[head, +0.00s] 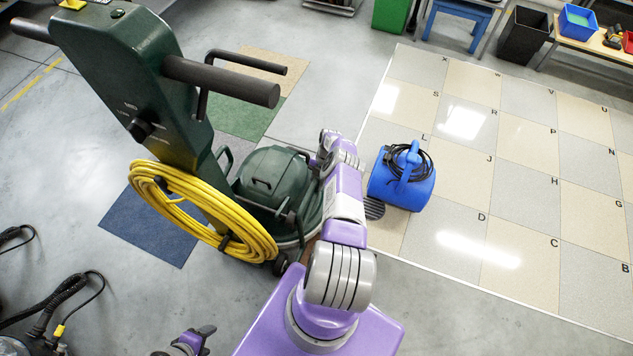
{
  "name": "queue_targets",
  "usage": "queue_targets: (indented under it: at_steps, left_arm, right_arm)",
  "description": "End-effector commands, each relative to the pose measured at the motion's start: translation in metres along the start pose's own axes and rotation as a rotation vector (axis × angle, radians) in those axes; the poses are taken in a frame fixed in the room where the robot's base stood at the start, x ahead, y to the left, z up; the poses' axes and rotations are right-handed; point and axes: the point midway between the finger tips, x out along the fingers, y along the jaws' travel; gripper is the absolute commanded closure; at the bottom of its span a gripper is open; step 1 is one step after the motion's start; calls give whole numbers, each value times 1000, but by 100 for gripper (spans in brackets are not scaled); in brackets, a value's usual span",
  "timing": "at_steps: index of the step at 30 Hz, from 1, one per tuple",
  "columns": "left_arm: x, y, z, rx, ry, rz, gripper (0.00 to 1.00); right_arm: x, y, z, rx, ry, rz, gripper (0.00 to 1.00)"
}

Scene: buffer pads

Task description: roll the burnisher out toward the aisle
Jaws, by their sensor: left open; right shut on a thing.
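The burnisher (268,180) is a dark green floor machine with a rounded body. Its tall column (130,85) leans toward the upper left and carries thick dark handlebars (220,82). A coiled yellow cord (190,210) hangs on the column. My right arm reaches up the middle of the head view and passes in front of the burnisher's right side. Its gripper is hidden, so I cannot see what it holds. My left gripper (195,340) is low at the bottom edge, open, dark-fingered and well apart from the burnisher.
A blue blower (400,178) with a black cord stands close right of the burnisher, on a lettered tile area (465,165). Blue (150,222) and green (240,112) floor pads lie around the machine. Black cords (60,310) lie lower left. Bins and tables line the back right.

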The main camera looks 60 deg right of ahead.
Motion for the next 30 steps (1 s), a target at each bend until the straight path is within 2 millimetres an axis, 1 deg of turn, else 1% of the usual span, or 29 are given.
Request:
queue_targets:
  at_steps: [1,3,4,7,14,17,20,27,30]
  left_arm:
    - [0,0,0,0,0,0,42]
    - [0,0,0,0,0,0,42]
    - [0,0,0,0,0,0,42]
    - [0,0,0,0,0,0,42]
    - [0,0,0,0,0,0,42]
    - [0,0,0,0,0,0,42]
    - [-3,1,0,0,0,0,42]
    - [-10,4,0,0,0,0,42]
    - [-10,4,0,0,0,0,42]
  right_arm:
    - [-1,4,2,-1,-11,11,100]
    - [-1,4,2,-1,-13,12,100]
    - [-1,4,2,-1,-13,12,65]
    - [-2,4,2,0,-13,10,50]
    - [-2,2,3,1,-12,7,49]
    - [-6,2,3,1,-13,6,49]
    - [-18,2,3,1,-15,7,49]
    - [-58,2,2,0,-14,7,49]
    - [-70,2,2,0,-14,8,49]
